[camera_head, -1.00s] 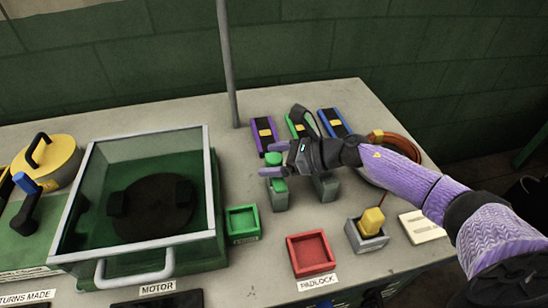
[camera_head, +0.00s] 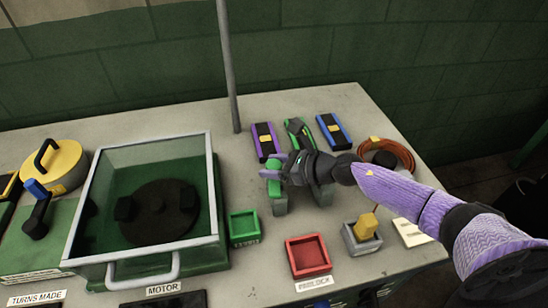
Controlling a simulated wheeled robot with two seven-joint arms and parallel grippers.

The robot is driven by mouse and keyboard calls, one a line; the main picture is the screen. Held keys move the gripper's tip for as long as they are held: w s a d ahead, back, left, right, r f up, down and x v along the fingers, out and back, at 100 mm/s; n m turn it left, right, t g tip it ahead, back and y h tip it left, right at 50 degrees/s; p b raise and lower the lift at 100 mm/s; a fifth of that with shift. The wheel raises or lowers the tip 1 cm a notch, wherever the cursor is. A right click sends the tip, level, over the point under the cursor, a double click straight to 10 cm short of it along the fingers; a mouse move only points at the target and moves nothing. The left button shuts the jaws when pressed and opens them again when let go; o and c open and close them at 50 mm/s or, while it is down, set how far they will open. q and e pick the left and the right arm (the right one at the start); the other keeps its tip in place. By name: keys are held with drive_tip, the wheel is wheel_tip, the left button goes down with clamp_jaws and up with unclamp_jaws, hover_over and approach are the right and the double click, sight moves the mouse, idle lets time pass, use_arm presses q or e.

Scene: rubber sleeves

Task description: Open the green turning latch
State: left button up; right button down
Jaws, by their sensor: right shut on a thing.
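The green turning latch (camera_head: 276,190) sits on a small grey block (camera_head: 280,207) near the middle of the table. Its green handle stands upright on the block. My left gripper is not in view.
A glass-sided green box labelled MOTOR (camera_head: 212,235) stands left. A green tray (camera_head: 243,226), a red tray (camera_head: 309,256) and a grey holder with a yellow piece (camera_head: 367,226) lie in front. Purple (camera_head: 264,142), green-edged (camera_head: 300,134) and blue (camera_head: 334,131) blocks lie behind.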

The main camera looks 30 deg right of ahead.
drive_tip(key=m+t+h+p, duration=0.1)
drive_tip(key=m+h+p, duration=0.1)
drive_tip(key=p, duration=0.1)
drive_tip(key=m+h+p, duration=0.2)
drive_tip(key=p, duration=0.1)
drive_tip(key=m+t+h+p, duration=0.1)
drive_tip(key=m+h+p, duration=0.1)
drive_tip(key=h+p, duration=0.1)
drive_tip(key=shift+r+t, duration=0.3)
drive_tip(key=shift+f+m+h+p, duration=0.1)
drive_tip(key=shift+m+h+p, duration=0.55)
drive_tip(key=shift+m+h, duration=0.45)
drive_tip(key=shift+f+m+h, duration=0.1)
drive_tip(key=shift+m+h, duration=0.8)
drive_tip(key=shift+h, duration=0.1)
drive_tip(key=shift+f+m+g+h, duration=0.1)
drive_tip(key=shift+m+g+h, duration=0.3)
drive_tip(key=shift+m+h, duration=0.55)
drive_tip(key=m+g+h, duration=0.1)
drive_tip(key=m+h, duration=0.1)
drive_tip(key=h, duration=0.1)
drive_tip(key=shift+m+g, duration=0.25)
drive_tip(key=shift+g, duration=0.05)
drive_tip(key=shift+m+g+h+b, duration=0.35)
drive_tip(key=shift+m+g+h, duration=0.1)
drive_tip(key=shift+m, duration=0.15)
drive_tip(key=shift+m+h, duration=0.3)
